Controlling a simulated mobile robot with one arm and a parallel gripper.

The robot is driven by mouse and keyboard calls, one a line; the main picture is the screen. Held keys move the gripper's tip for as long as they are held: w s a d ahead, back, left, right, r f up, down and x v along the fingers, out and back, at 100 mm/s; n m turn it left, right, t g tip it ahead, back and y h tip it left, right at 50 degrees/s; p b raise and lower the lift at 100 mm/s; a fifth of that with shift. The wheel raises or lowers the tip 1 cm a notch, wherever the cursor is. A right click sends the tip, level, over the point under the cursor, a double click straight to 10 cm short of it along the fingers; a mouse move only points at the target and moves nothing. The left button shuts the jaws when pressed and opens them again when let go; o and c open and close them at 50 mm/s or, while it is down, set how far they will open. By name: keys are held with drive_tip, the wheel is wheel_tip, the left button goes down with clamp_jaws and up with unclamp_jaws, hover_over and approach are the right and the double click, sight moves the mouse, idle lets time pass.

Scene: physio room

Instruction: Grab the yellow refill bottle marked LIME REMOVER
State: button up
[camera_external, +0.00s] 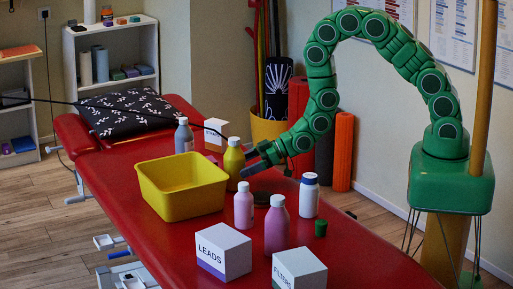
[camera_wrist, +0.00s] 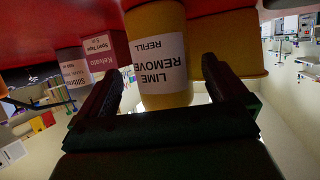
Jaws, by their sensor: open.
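The yellow bottle (camera_external: 234,158) stands upright on the red treatment table, just right of the yellow tub. In the wrist view, which looks upside down, the bottle (camera_wrist: 158,28) bears a white label reading LIME REMOVER REFILL. My gripper (camera_external: 250,166) is low over the table at the bottle's right side. In the wrist view my gripper (camera_wrist: 160,80) is open, with one dark finger on each side of the bottle. A gap shows between each finger and the bottle. The bottle's cap is out of the wrist view.
The yellow tub (camera_external: 181,207) is close left of the bottle. A grey bottle (camera_external: 184,138) and a white box (camera_external: 216,134) stand behind. Pink bottles (camera_external: 277,226), a white bottle (camera_external: 309,197), a green cap (camera_external: 320,228) and a LEADS box (camera_external: 222,253) stand in front.

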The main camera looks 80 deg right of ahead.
sight(234, 170)
drive_tip(key=shift+x, duration=2.15)
drive_tip(key=shift+s+a+f, duration=0.1)
drive_tip(key=shift+s+f, duration=0.05)
drive_tip(key=c, duration=1.4)
